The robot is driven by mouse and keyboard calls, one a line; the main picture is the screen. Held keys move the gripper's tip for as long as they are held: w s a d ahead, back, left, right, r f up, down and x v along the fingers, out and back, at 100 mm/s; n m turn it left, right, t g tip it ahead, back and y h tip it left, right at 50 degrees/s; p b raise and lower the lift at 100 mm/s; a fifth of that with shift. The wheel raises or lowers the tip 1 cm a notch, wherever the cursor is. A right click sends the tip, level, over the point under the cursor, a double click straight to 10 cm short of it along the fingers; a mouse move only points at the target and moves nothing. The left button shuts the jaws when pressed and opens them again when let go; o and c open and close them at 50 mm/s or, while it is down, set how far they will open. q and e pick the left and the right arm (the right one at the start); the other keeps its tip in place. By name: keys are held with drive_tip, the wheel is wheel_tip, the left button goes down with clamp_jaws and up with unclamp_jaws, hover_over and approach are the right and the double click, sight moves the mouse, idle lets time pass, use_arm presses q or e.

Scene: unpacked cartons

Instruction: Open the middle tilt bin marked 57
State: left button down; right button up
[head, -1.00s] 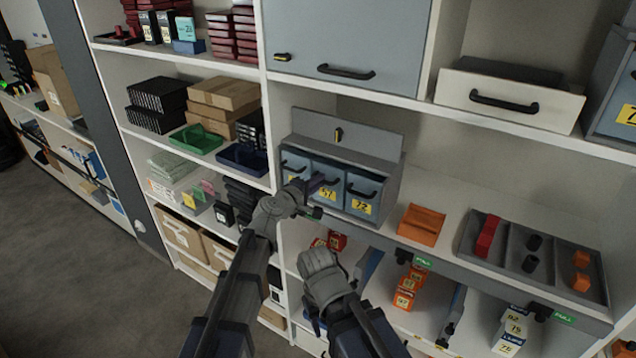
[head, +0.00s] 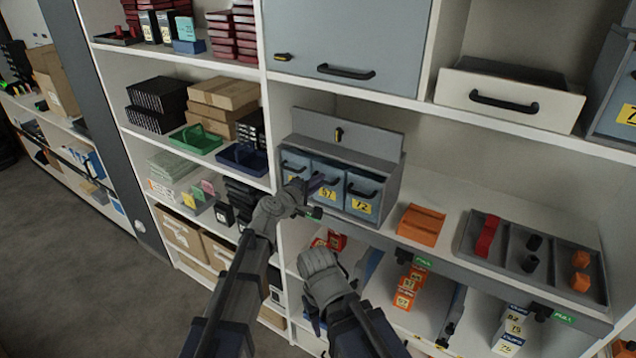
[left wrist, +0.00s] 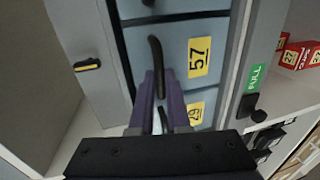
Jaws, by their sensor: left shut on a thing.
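The grey tilt-bin unit (head: 350,134) stands on the middle shelf with three blue-grey bins side by side. The middle bin marked 57 (head: 328,193) has a yellow label and a black handle; its front looks in line with its neighbours. My left gripper (head: 316,184) is at this bin. In the left wrist view, its purple fingers (left wrist: 161,88) are shut on the black handle (left wrist: 155,52) of bin 57 (left wrist: 196,32).
Bin 72 (head: 363,190) is directly right of the middle bin. An orange holder (head: 421,225) and a grey divided tray (head: 515,263) sit further right on the shelf. A grey cabinet door (head: 345,40) is above.

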use_arm(q)
drive_tip(key=shift+s+a+f, duration=0.1)
drive_tip(key=shift+s, duration=0.05)
drive_tip(key=s+a+f+b, duration=0.3)
drive_tip(key=s+f+b, duration=0.2)
drive_tip(key=f+b, duration=0.1)
drive_tip(key=shift+s+a+f+b, duration=0.15)
drive_tip(key=shift+s+a+b, duration=0.1)
drive_tip(key=shift+a+b, duration=0.1)
idle(0.4)
drive_tip(key=c, duration=1.2)
unclamp_jaws()
drive_tip(key=o, duration=0.3)
drive_tip(key=shift+w+f, duration=0.2)
drive_tip(key=shift+r, duration=0.1)
drive_tip(key=shift+s, duration=0.1)
